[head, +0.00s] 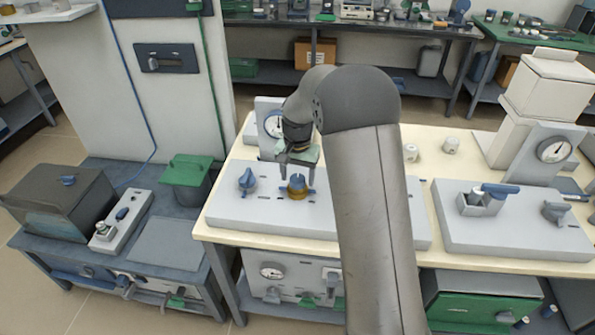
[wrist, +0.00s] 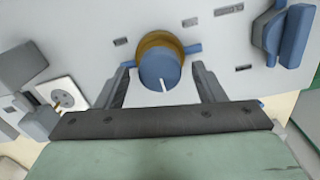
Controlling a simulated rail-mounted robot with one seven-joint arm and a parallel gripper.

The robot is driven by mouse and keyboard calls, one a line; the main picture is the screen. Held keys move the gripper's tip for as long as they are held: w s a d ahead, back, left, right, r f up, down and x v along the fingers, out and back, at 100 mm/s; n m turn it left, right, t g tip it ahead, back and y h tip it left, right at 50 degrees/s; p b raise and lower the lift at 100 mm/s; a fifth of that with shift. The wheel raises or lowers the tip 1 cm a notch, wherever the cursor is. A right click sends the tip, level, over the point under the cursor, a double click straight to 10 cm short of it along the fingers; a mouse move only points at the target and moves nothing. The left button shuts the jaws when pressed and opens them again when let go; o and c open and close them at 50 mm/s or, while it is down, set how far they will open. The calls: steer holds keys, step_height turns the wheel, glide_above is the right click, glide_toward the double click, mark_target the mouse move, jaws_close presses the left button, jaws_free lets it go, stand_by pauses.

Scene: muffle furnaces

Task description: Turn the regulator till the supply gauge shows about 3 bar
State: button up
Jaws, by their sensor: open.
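The regulator is a round blue knob with a white line, on a brass collar (head: 297,184), standing on a light grey plate. In the wrist view the blue knob (wrist: 160,72) lies between my two fingers, with visible gaps on both sides. My gripper (head: 297,164) is open just above the knob, pointing down; its fingers also show in the wrist view (wrist: 161,78). A white round gauge (head: 272,124) stands on an upright panel behind the regulator. It is partly covered by my arm, and I cannot read its needle or tell its label.
A blue lever valve (head: 248,180) stands left of the regulator; it also shows in the wrist view (wrist: 284,34). My arm hides the middle of the bench.

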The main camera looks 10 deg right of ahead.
mark_target(297, 178)
step_height(297, 178, up, 18)
steer(key=shift+f+b, duration=0.25)
steer(key=shift+b, duration=0.05)
steer(key=shift+a, duration=0.1)
stand_by(1.2)
